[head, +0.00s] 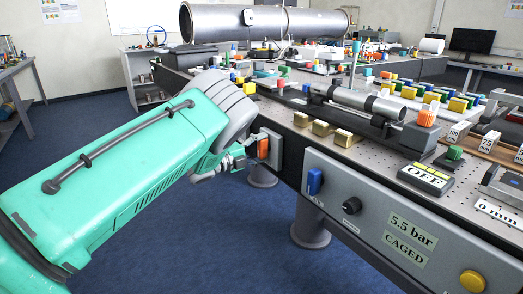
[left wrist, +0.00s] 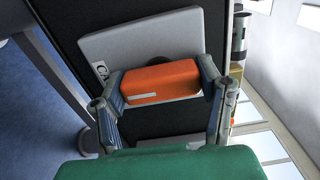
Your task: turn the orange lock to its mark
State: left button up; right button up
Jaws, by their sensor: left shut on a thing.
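The orange lock (head: 263,149) is a block-shaped handle on a grey plate at the left end of the test table. In the left wrist view the lock (left wrist: 165,82) lies across the picture, slightly tilted, with a pale stripe on its near edge. My left gripper (left wrist: 160,84) is shut on the lock, one finger at each end. In the head view my left gripper (head: 243,157) reaches the lock from the left. The grey plate (left wrist: 108,48) carries a small white label with a dark symbol (left wrist: 100,70). My right gripper is not in view.
The table front panel (head: 340,200) has a blue switch (head: 314,182), a black knob (head: 352,205), a yellow button (head: 472,281) and signs reading "5.5 bar" and "CAGED". Pipes and many coloured blocks crowd the tabletop. The blue floor (head: 220,240) is clear.

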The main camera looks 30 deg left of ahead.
pick_arm(q)
jog(key=shift+s+d+f, duration=0.1)
jog(key=shift+d+f, duration=0.05)
jog(key=shift+f, duration=0.25)
jog(key=o, duration=1.2)
jog(key=shift+c, duration=0.2)
jog(key=shift+r, duration=0.1)
jog(key=shift+r, duration=0.1)
jog(key=shift+s, duration=0.2)
jog(key=v, duration=1.1)
jog(key=shift+s+a, duration=0.15)
jog(key=shift+a, duration=0.1)
